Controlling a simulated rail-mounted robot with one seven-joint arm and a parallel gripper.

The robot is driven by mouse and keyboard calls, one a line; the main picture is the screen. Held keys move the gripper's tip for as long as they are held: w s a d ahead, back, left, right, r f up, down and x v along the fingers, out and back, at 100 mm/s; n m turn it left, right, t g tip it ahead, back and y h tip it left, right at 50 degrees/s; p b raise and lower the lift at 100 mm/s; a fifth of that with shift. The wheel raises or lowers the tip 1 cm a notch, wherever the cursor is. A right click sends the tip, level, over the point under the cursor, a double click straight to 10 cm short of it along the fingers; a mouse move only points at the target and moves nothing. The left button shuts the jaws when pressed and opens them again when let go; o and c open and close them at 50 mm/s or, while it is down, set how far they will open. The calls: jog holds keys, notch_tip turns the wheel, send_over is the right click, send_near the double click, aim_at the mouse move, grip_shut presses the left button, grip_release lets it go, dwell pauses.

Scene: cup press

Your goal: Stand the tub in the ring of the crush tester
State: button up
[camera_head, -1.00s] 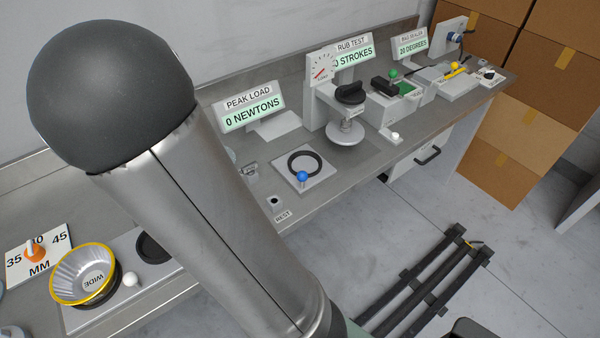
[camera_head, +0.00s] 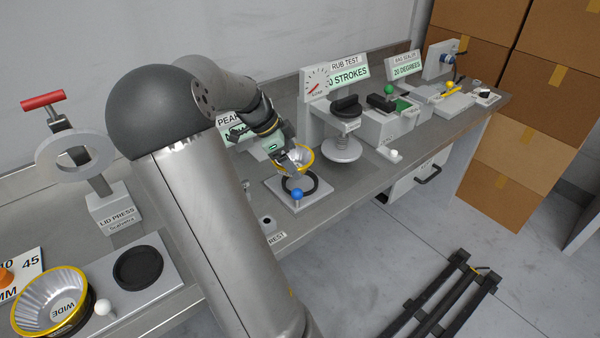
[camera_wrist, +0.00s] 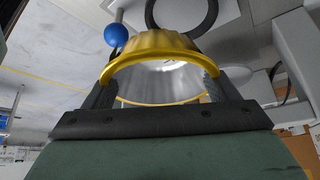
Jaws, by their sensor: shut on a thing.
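My gripper (camera_head: 286,160) is shut on a silver fluted tub with a yellow rim (camera_head: 303,160). In the wrist view the tub (camera_wrist: 152,50) sits between the two fingers (camera_wrist: 160,90), its open side towards the camera. The black ring (camera_head: 314,188) lies on a pale plate with a blue ball knob (camera_head: 297,194). In the head view the tub shows just behind and above the ring, apparently clear of it; its exact height is hard to tell. Part of the ring (camera_wrist: 183,28) shows beyond the tub in the wrist view.
The peak load display (camera_head: 229,122) is partly hidden by my arm. A second tub marked WIDE (camera_head: 62,308), a lid press (camera_head: 112,210) and a black disc (camera_head: 138,268) are at the left. A REST block (camera_head: 267,225) is in front.

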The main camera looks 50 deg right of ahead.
aim_at(296, 159)
jog(key=d+f, duration=0.2)
jog(key=f, duration=0.1)
jog(key=d+f, duration=0.1)
jog(key=shift+w+d+f, duration=0.25)
jog(key=shift+d+f, duration=0.05)
jog(key=shift+f, duration=0.05)
jog(key=shift+d+f+p, duration=0.15)
jog(key=shift+f, duration=0.8)
jog(key=shift+d+f+p, duration=0.1)
jog(key=shift+f+p, duration=0.05)
jog(key=shift+f, duration=0.75)
jog(key=shift+f, duration=0.1)
jog(key=o, duration=0.9)
jog(key=b+v, duration=0.1)
jog(key=v, duration=1.1)
jog(key=s+a+f+n+t+y, duration=0.1)
jog(key=s+a+n+t+y, duration=0.1)
jog(key=a+n, duration=0.75)
jog(key=s+a+f+n+t+y, duration=0.15)
jog(key=a+n, duration=0.35)
jog(key=a, duration=0.9)
jog(key=s+a+n, duration=0.3)
jog(key=a+n, duration=0.1)
jog(key=s+a+f+n+t, duration=0.1)
jog(key=s+a+n, duration=0.3)
jog(key=a+n, duration=0.1)
jog(key=s+a+n, duration=0.4)
jog(key=a, duration=0.1)
jog(key=shift+a+f+n+y, duration=0.25)
jog(key=shift+f+y, duration=0.1)
